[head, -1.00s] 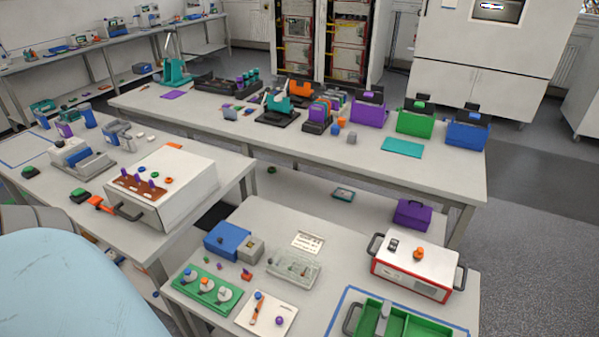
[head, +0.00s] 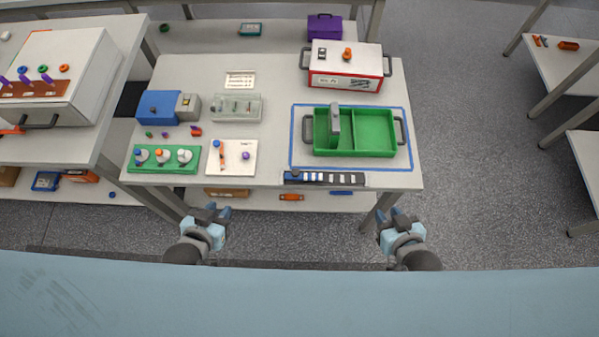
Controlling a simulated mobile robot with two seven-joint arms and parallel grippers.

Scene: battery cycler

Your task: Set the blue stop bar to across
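I cannot clearly make out which part is the blue stop bar. A dark strip (head: 324,178) with blue and pale segments lies along the table's front edge; its left end is blue. A white plate (head: 231,168) to its left carries an orange bar (head: 221,157) with a blue knob (head: 217,143) at its far end, and a purple knob (head: 246,155). My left gripper (head: 217,211) is in front of the table, below the white plate. My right gripper (head: 391,216) is in front of the table's right corner. Both look open and empty, touching nothing.
The table also holds a green three-knob board (head: 148,168), a blue box (head: 158,106), a clear case (head: 235,107), a green divided tray (head: 372,133) inside a blue outline and a red-white case (head: 345,80).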

